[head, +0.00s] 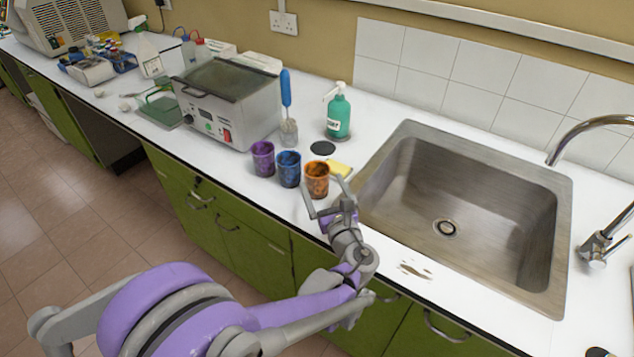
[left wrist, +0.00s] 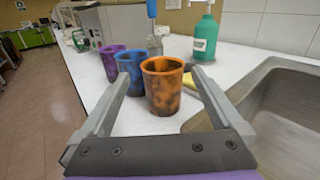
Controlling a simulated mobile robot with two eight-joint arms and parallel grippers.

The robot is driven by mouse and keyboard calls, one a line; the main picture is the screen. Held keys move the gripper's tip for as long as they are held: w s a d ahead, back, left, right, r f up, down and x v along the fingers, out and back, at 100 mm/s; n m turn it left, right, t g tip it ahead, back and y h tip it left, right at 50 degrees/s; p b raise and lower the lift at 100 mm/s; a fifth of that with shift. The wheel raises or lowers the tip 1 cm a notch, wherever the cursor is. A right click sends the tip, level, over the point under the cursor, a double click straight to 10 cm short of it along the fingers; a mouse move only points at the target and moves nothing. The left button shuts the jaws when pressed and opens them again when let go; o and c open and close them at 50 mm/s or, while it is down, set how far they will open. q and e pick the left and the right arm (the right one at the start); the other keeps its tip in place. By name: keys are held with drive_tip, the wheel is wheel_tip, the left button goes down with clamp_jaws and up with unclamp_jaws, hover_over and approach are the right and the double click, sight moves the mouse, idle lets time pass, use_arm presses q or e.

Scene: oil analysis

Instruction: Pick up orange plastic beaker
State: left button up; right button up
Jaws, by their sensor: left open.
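The orange plastic beaker (head: 316,180), with dark smudges, stands upright on the white counter, left of the sink. My left gripper (head: 325,196) is open just in front of it, at about its height. In the left wrist view the orange beaker (left wrist: 163,85) shows between the open fingers of my left gripper (left wrist: 150,88), nearer the right finger. No grip on it shows. A blue beaker (head: 288,168) and a purple beaker (head: 263,158) stand in a row to its left. The blue one (left wrist: 130,72) shows behind the left finger. My right gripper is not in view.
The steel sink (head: 560,230) lies right of the beakers. A yellow sponge (head: 341,169) and a black disc (head: 323,148) lie behind the orange beaker. A green soap bottle (head: 338,116), a glass with a blue-handled brush (head: 287,100) and a grey water bath (head: 240,105) stand farther back.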

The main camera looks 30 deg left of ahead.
sight(321, 178)
use_arm(q)
drive_tip(key=x, duration=0.5)
drive_tip(key=shift+w+f, duration=0.15)
drive_tip(key=shift+w, duration=0.1)
drive_tip(key=c, duration=1.2)
